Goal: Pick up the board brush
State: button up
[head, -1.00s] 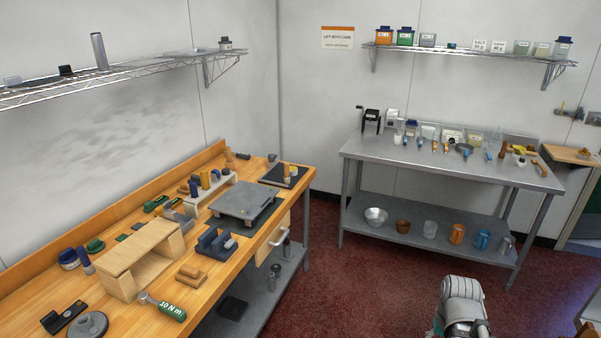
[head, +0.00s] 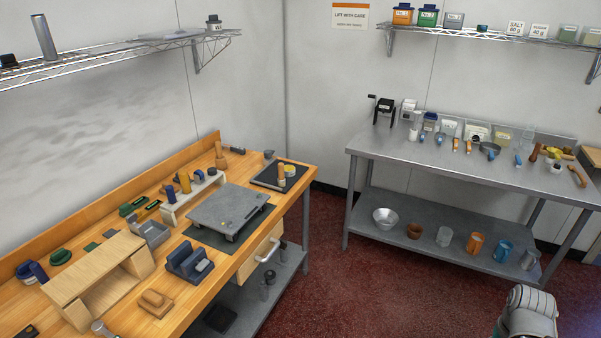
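I cannot tell for sure which thing is the board brush. A small tan wooden block with a rounded top (head: 155,302), brush-like in shape, lies at the front edge of the wooden bench (head: 190,305). Several slim-handled tools lie in a row on the steel table (head: 385,150), including one with an orange-brown handle (head: 455,145) and one with a blue end (head: 518,160). They are too small to name. A grey-white part of my arm shows at the lower right. My gripper itself does not show.
The wooden bench also holds a grey platform (head: 228,208), a wooden open-fronted box (head: 95,270) and a blue block holder (head: 188,262). Bowls and cups, including a steel bowl (head: 385,218), stand on the steel table's lower shelf. The red floor (head: 365,290) between bench and table is clear.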

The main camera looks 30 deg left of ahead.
aim_at(280, 179)
jog(key=u, duration=0.2)
jog(key=i, duration=1.45)
jog(key=u, duration=1.25)
jog(key=i, duration=0.85)
jog(key=u, duration=0.5)
jog(key=k, duration=0.6)
jog(key=u, duration=0.15)
jog(key=i, duration=0.5)
jog(key=z, duration=0.05)
